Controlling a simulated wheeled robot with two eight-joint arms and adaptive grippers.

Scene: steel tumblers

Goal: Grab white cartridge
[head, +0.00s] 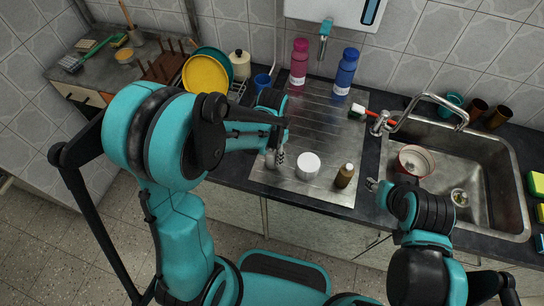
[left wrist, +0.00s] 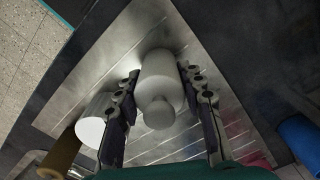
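A pale, bottle-shaped white cartridge (left wrist: 160,82) with a rounded knob at one end stands between the fingers of my left gripper (left wrist: 162,75) in the left wrist view. The fingers are spread on either side of it, with narrow gaps visible. In the head view my left gripper (head: 276,156) is over the steel drainboard and mostly hides this thing. A plain white cylinder (head: 308,166) stands just right of it; it also shows in the left wrist view (left wrist: 94,122). My right gripper (head: 373,185) is by the sink's left edge; its opening is unclear.
A brown bottle (head: 345,175) stands right of the white cylinder on the drainboard (head: 318,119). Pink (head: 299,64) and blue (head: 345,71) bottles stand behind. The sink (head: 473,165) and faucet (head: 415,105) are at right. The drainboard's middle is clear.

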